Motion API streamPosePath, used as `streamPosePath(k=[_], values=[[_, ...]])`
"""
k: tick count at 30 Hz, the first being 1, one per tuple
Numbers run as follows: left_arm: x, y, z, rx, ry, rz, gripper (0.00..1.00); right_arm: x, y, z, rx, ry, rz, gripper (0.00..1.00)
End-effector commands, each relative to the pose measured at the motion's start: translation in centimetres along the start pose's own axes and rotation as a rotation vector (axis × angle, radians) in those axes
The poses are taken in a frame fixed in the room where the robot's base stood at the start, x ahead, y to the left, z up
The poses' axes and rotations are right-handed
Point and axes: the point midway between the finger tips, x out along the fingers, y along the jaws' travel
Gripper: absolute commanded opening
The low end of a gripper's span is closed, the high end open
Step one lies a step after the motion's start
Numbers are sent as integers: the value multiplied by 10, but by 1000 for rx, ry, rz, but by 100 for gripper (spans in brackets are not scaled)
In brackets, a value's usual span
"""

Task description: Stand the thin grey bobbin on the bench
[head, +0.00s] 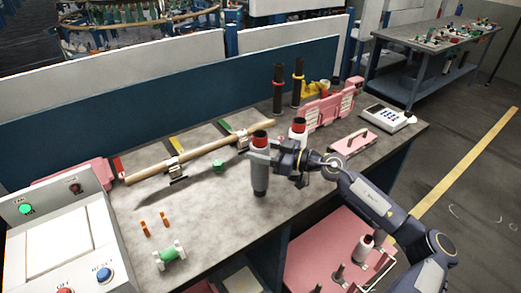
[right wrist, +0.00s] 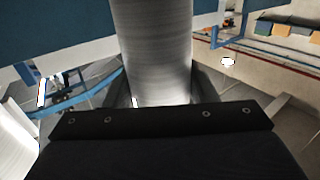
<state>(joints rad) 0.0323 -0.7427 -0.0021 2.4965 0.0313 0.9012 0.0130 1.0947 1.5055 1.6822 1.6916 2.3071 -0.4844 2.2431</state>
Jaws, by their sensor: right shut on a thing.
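The thin grey bobbin (head: 260,179) is upright, with a red and dark top, over the front part of the grey bench (head: 215,208). My right gripper (head: 263,158) is shut around its upper body, reaching in from the right. In the right wrist view the bobbin's grey wound body (right wrist: 160,45) stands between the fingers. I cannot tell whether its base touches the bench top. My left gripper is not in view.
A white bobbin with a red top (head: 298,128) stands close behind my gripper. A wooden rod (head: 200,151) lies across the bench, with a green spool (head: 170,255) at the front left. Two dark posts (head: 278,90) stand at the back. A pink cart (head: 320,262) is below.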

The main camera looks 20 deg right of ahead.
Motion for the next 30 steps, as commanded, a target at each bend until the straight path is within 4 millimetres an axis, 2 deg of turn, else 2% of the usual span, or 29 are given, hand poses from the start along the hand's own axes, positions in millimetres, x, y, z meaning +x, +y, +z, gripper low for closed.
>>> streamPosePath(k=[18, 19, 24, 30], values=[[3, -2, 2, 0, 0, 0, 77, 0, 0, 10, 0, 1, 1, 0], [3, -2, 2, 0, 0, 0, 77, 0, 0, 10, 0, 1, 1, 53], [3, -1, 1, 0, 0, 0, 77, 0, 0, 9, 0, 0, 0, 75], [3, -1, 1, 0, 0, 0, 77, 0, 0, 10, 0, 0, 0, 77]])
